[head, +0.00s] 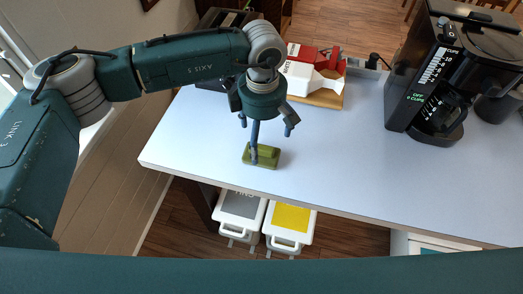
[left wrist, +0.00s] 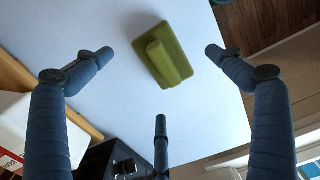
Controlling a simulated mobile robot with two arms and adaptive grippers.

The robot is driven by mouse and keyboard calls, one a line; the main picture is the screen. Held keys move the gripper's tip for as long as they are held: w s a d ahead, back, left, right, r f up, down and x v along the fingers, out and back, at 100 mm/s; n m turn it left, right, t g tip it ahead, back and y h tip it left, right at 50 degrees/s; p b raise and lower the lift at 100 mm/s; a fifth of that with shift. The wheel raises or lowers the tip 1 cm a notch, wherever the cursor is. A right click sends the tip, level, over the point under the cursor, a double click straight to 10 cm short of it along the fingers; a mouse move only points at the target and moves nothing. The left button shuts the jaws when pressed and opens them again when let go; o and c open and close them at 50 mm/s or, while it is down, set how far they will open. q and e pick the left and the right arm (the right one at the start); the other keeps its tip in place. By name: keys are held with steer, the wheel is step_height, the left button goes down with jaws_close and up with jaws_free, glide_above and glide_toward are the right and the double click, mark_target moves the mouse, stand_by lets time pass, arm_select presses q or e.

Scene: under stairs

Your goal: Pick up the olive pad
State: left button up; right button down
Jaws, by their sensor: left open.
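The olive pad (head: 262,156) lies on the white counter (head: 340,150) near its front left edge. It is a flat rectangle with a raised bar on top, plain to see in the left wrist view (left wrist: 163,56). My left gripper (head: 266,140) is above the pad, with one finger in front of part of it in the head view. In the left wrist view the left gripper (left wrist: 158,80) has its fingers spread wide and empty, with the pad between and beyond the fingertips. My right gripper is not in view.
A black coffee maker (head: 440,75) stands at the right of the counter. A red and white object (head: 312,72) sits on a wooden board (head: 325,97) behind the gripper. Bins with grey (head: 240,205) and yellow (head: 292,218) tops stand below the front edge. The counter's middle is clear.

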mark_target(263, 145)
arm_select(q)
steer(key=f+p, duration=0.2)
steer(key=f, duration=0.2)
steer(key=shift+w+f+p, duration=0.2)
steer(key=shift+w+p, duration=0.05)
steer(key=shift+p, duration=0.15)
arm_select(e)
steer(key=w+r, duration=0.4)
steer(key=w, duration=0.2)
arm_select(q)
steer(key=shift+f, duration=0.35)
steer(key=shift+c, duration=0.7)
steer(key=c, duration=1.1)
steer(key=shift+r, duration=0.2)
step_height(263, 145, up, 20)
steer(key=b, duration=0.6)
steer(key=shift+f, duration=0.15)
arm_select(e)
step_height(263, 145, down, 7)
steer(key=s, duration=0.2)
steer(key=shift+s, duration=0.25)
